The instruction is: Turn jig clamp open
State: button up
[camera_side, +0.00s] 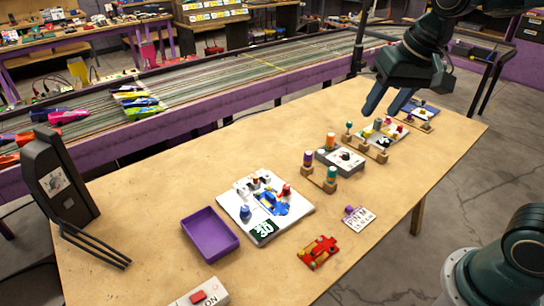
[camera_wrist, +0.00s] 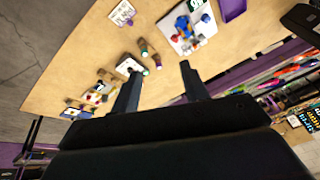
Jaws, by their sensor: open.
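A white jig board (camera_side: 284,222) lies mid-table with a blue car body (camera_side: 270,203) on it. A red-topped knob (camera_side: 286,189) and a blue knob (camera_side: 245,212) stand on the board beside the car. I cannot tell which part is the clamp or how it is turned. The board (camera_wrist: 174,36) also shows at the top of the wrist view, with the blue body (camera_wrist: 182,24) on it. My gripper (camera_side: 388,98) is open and empty, high above the table's far right part, well away from the board. Its two fingers (camera_wrist: 160,74) stand apart in the wrist view.
Wooden stands with coloured pegs, a grey box (camera_side: 340,160) and smaller boards run toward the far right. A dark upright device (camera_side: 60,178) stands left.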

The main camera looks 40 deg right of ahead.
jog(key=w+f+m+g, duration=0.1)
jog(key=w+f+m, duration=0.2)
jog(key=w, duration=0.5)
jog(key=m+g, duration=0.3)
jog(key=m, duration=0.4)
send_over(287, 186)
notch_tip(287, 186, down, 20)
jog(key=shift+r, duration=0.15)
notch_tip(287, 186, down, 14)
jog(key=shift+r, duration=0.1)
grip_shut()
